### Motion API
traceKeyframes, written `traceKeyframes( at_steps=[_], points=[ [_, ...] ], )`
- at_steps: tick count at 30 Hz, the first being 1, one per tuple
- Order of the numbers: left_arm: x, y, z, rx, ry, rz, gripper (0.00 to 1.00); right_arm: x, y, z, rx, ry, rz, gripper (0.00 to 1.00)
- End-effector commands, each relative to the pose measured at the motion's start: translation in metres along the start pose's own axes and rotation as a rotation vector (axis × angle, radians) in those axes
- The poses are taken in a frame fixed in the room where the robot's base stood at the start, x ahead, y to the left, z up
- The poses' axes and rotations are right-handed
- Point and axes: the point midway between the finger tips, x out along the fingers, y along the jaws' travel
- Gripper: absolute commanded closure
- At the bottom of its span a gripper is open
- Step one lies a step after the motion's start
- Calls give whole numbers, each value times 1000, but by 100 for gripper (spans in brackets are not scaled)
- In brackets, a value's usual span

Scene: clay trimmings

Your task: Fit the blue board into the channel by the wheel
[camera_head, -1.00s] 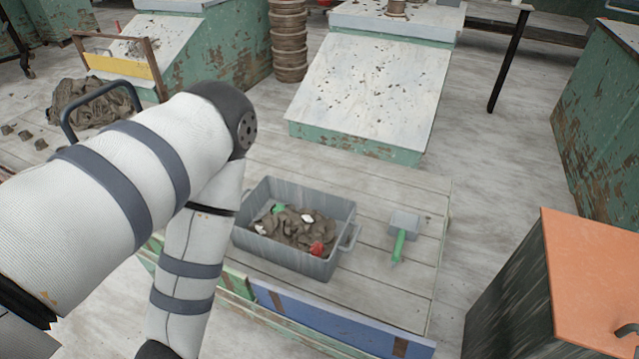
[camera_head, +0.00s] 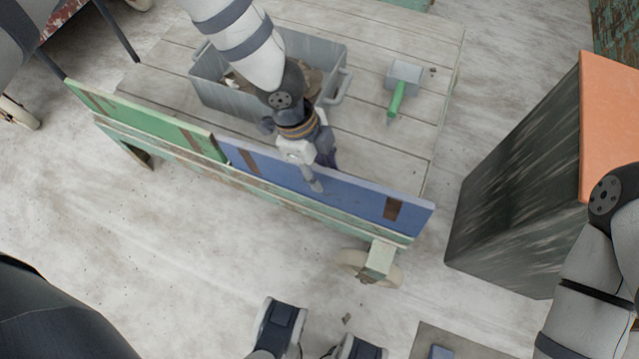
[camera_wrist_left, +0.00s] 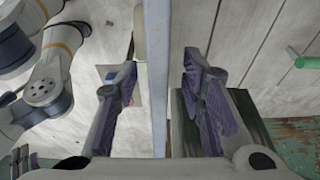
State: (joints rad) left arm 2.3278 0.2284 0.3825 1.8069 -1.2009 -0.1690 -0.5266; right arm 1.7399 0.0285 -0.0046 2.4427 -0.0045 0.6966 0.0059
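The blue board (camera_head: 355,192) stands on edge along the near side of the low wooden cart, just right of the green board (camera_head: 150,118). A painted rail (camera_head: 300,203) runs along its foot; how deep the board sits is hidden. My left gripper (camera_head: 314,184) is at the board's top edge, near its middle. In the left wrist view its fingers (camera_wrist_left: 160,70) are open, one on each side of the board (camera_wrist_left: 157,130), with gaps showing. The wheel (camera_head: 391,276) is below the board's right end. My right arm (camera_head: 590,265) is at the right; its gripper is unclear.
A grey bin (camera_head: 215,92) with clay scraps and a green-handled tool (camera_head: 397,98) are on the cart top. A dark cabinet with an orange top (camera_head: 612,120) stands to the right. The floor left of the wheel is clear.

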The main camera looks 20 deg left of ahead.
Motion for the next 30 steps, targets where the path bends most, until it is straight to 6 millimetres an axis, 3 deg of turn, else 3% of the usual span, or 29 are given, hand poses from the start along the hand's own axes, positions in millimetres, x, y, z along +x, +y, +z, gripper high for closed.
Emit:
traceKeyframes(
  at_steps=[4, 11, 12, 17, 27, 30],
  points=[
    [26, 2, 1, -1, 0, 2, 63, 4, 0, 0, 0, -5, 0, 60],
    [30, 2, 1, -2, 0, 0, 63, 4, 0, 0, 0, -5, 0, 60],
    [30, 2, 1, -2, 1, 0, 66, 4, 0, 0, 0, -5, 0, 60],
    [30, 2, 1, -2, 1, 1, 100, 4, 0, 0, 0, -5, 0, 60],
    [29, 1, 0, -2, 2, 0, 100, 3, 0, 0, 0, -5, 0, 60],
    [20, 0, -2, -2, 3, -3, 100, 2, 0, 0, 0, -2, 0, 60]
  ],
)
